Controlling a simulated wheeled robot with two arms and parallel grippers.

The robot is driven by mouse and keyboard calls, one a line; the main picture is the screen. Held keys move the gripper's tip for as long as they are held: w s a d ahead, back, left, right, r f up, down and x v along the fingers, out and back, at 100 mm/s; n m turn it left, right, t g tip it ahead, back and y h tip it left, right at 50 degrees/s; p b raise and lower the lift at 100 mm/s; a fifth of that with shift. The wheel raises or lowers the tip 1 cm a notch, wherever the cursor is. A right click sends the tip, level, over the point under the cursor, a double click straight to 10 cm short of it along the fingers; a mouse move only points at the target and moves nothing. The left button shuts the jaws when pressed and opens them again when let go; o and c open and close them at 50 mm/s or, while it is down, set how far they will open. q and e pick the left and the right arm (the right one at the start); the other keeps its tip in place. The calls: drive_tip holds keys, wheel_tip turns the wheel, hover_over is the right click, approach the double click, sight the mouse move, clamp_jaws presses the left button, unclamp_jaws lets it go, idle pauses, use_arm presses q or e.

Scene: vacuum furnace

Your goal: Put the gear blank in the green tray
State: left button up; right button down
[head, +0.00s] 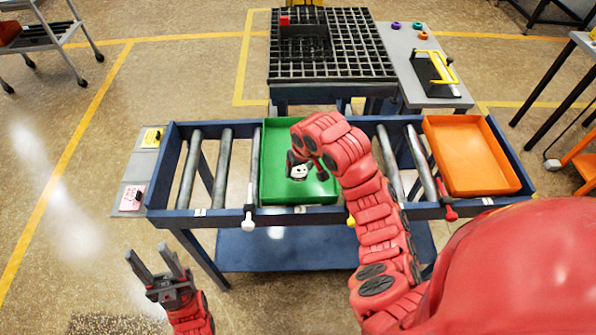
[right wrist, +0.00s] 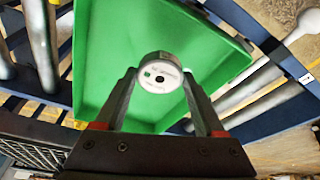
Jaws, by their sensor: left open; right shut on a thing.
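The green tray (head: 270,160) sits on the roller table, left of its middle. My right gripper (head: 298,163) reaches over the tray and is largely hidden behind my right arm. It is shut on the gear blank (head: 299,171), a small round metal piece with a white face. In the right wrist view the gear blank (right wrist: 160,74) sits between the fingertips, with the green tray (right wrist: 105,50) behind it. I cannot tell whether it touches the tray floor. My left gripper (head: 154,262) is open and empty, in front of the table at the lower left.
An orange tray (head: 470,157) sits on the table's right end. Bare rollers (head: 222,165) lie either side of the green tray. A black grid bench (head: 330,50) stands behind, beside a grey side table (head: 405,50) with a yellow-handled device (head: 440,75).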

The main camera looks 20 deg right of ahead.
sight(299, 186)
drive_tip(key=x, duration=0.1)
drive_tip(key=p+x, duration=0.1)
drive_tip(key=x, duration=0.1)
drive_tip(key=p+x, duration=0.1)
drive_tip(key=shift+s+f, duration=0.25)
drive_tip(key=shift+s, duration=0.1)
drive_tip(key=shift+d+f, duration=0.1)
drive_tip(key=shift+f, duration=0.45)
drive_tip(key=shift+f, duration=0.1)
drive_tip(key=shift+c, duration=2)
unclamp_jaws()
drive_tip(key=o, duration=0.4)
